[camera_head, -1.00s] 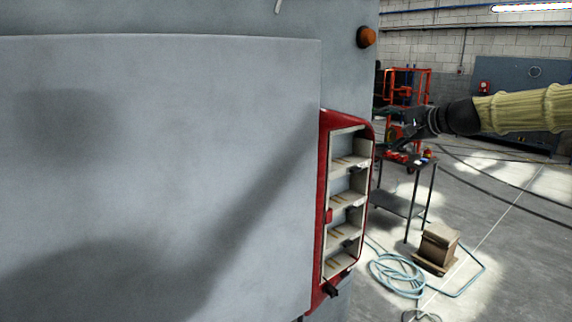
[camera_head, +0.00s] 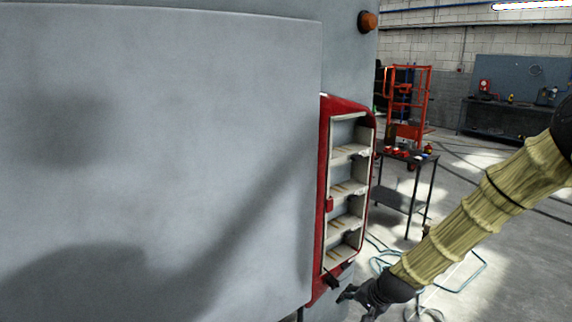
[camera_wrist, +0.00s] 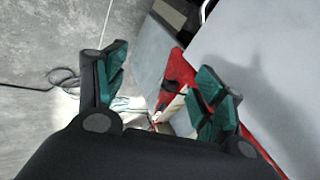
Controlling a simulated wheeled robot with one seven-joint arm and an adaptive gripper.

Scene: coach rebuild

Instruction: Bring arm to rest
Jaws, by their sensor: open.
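My arm, in a yellowish ribbed cover, comes in from the right in the head view and slopes down to the left. My gripper (camera_head: 352,298) is low, just right of the bottom end of the red-framed rack (camera_head: 325,190). In the wrist view my gripper (camera_wrist: 158,88) has its two green-padded fingers spread wide with nothing between them. Part of the red frame (camera_wrist: 178,72) shows beyond and between the fingers. Whether the gripper touches the rack cannot be told.
A large grey panel (camera_head: 160,150) fills the left. An orange lamp (camera_head: 368,21) is on the wall above the rack. A dark trolley table (camera_head: 400,200) stands behind, with a red lift frame (camera_head: 408,100) beyond. Pale blue hose (camera_head: 470,275) lies on the floor. Open floor is at right.

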